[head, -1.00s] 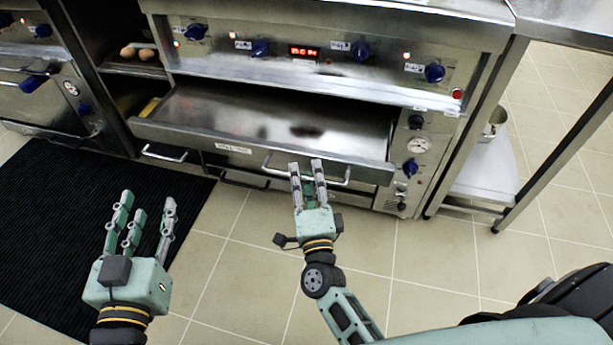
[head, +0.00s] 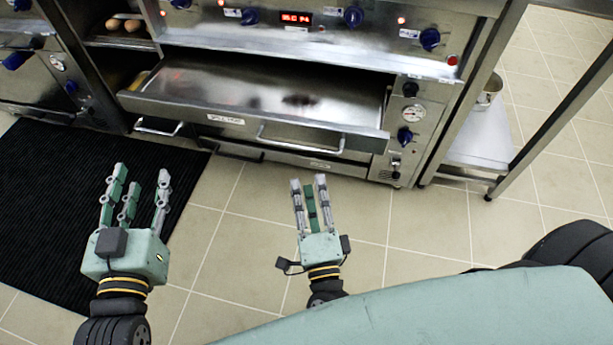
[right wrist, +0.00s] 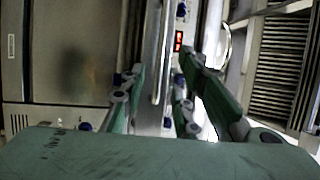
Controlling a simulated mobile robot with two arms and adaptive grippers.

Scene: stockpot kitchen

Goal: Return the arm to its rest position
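My right gripper (head: 309,180) is in the middle of the head view, above the tiled floor and in front of the pulled-out steel drawer (head: 210,85). Its fingers are spread and empty, and they appear apart from the drawer's handle (head: 300,146). The right wrist view shows the same gripper (right wrist: 165,75) with its fingers apart and nothing between them. My left gripper (head: 138,175) is at the left, above the black mat's edge, with its fingers spread and empty.
The oven's control panel (head: 330,22) with blue knobs is above the drawer. A black ribbed mat (head: 50,190) lies at the left. A steel table leg (head: 555,120) and low shelf (head: 485,145) are at the right. The floor around my right gripper is clear.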

